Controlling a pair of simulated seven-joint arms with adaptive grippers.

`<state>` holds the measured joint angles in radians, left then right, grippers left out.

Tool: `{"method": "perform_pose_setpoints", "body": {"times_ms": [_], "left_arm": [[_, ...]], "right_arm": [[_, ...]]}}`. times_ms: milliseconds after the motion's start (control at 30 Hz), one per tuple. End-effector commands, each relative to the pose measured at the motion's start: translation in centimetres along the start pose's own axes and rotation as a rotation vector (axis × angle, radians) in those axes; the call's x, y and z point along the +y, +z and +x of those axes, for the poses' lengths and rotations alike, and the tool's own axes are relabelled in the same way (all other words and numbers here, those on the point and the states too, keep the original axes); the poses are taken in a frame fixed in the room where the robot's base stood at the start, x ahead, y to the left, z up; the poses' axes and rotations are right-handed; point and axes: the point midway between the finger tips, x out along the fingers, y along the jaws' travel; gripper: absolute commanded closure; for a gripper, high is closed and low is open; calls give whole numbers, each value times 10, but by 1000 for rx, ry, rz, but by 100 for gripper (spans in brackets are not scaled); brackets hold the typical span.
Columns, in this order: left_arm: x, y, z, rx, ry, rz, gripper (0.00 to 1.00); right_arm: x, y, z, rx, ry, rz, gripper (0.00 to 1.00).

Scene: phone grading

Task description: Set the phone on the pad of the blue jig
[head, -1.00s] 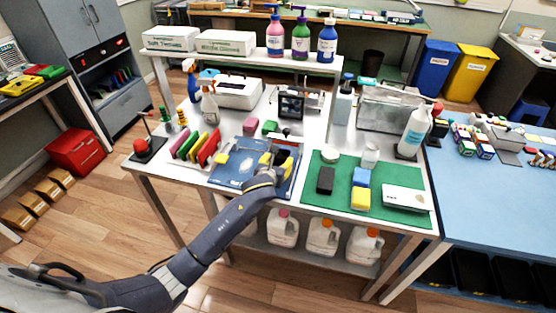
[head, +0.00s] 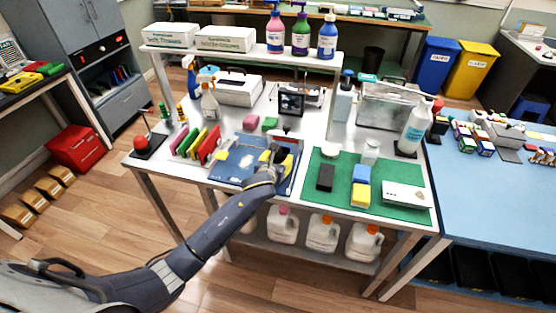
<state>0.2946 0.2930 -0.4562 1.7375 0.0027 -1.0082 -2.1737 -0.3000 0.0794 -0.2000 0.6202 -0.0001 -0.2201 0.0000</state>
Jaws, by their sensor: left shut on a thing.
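The blue jig (head: 228,174) lies flat on the white table, with yellow parts near its left and right sides. My left gripper (head: 274,156) is over the right part of the jig, its arm reaching in from the lower left. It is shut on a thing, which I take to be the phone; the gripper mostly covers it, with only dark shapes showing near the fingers. I cannot tell whether the phone touches the jig, and the pad cannot be made out. My right gripper is out of view.
Red, yellow and green upright pieces (head: 208,146) stand left of the jig. A green mat (head: 397,210) on the right bears a black block (head: 325,177), a yellow sponge (head: 360,195) and a white box (head: 405,195). A dark framed device (head: 291,103) stands behind.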

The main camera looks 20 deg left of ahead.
Motion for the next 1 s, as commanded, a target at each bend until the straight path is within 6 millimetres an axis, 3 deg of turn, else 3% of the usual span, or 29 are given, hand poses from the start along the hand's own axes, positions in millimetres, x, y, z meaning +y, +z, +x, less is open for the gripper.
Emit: {"method": "perform_pose_setpoints", "body": {"times_ms": [800, 833, 1000], "left_arm": [[0, -3, 2, 0, 0, 0, 78], [0, -3, 2, 0, 0, 0, 41], [0, -4, 2, 0, 0, 0, 21]], "right_arm": [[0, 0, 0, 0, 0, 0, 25], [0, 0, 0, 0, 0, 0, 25], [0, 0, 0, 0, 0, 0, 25]]}}
